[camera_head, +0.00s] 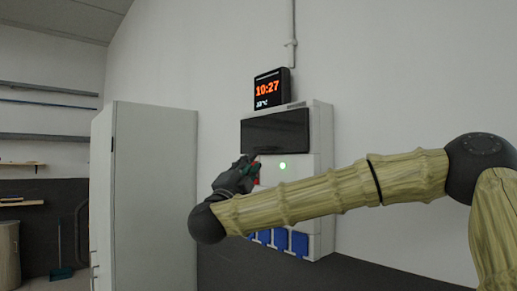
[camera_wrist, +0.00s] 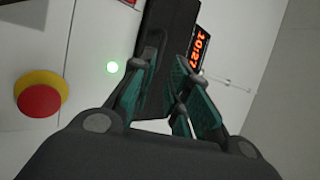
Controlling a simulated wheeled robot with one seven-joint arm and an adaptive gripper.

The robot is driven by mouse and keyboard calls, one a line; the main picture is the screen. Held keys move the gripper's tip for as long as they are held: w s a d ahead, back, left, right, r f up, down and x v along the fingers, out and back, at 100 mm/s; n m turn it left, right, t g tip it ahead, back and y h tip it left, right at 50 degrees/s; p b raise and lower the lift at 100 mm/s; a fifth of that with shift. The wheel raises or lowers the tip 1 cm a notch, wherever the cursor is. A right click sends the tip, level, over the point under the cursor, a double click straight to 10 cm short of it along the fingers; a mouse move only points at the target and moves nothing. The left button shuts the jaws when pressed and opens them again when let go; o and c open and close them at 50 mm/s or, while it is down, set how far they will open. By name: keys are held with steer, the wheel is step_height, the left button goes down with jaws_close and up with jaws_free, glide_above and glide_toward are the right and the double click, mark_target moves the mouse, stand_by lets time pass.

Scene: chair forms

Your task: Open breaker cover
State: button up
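The breaker cover (camera_head: 275,131) is a dark, glossy panel on the upper front of a white wall box (camera_head: 324,150). It appears to lie down over the front of the box. In the wrist view the cover (camera_wrist: 172,28) is a dark slab beyond my fingers. My gripper (camera_head: 252,163) is just below the cover's lower left edge. In the wrist view my gripper (camera_wrist: 168,62) has its teal-padded fingers apart, with nothing seen held between them. The fingertips overlap the dark cover in that view; I cannot tell whether they touch it.
A green light (camera_head: 282,165) and blue sockets (camera_head: 299,243) are on the box below the cover. A red button on a yellow base (camera_wrist: 40,95) shows in the wrist view. A clock (camera_head: 270,89) sits above the box. A white cabinet (camera_head: 152,190) stands left.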

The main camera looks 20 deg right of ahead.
steer(key=p, duration=0.5)
glide_toward(266, 133)
steer(key=w+d, duration=0.3)
steer(key=shift+w+a+f, duration=0.15)
steer(key=shift+w+f, duration=0.05)
jaws_close()
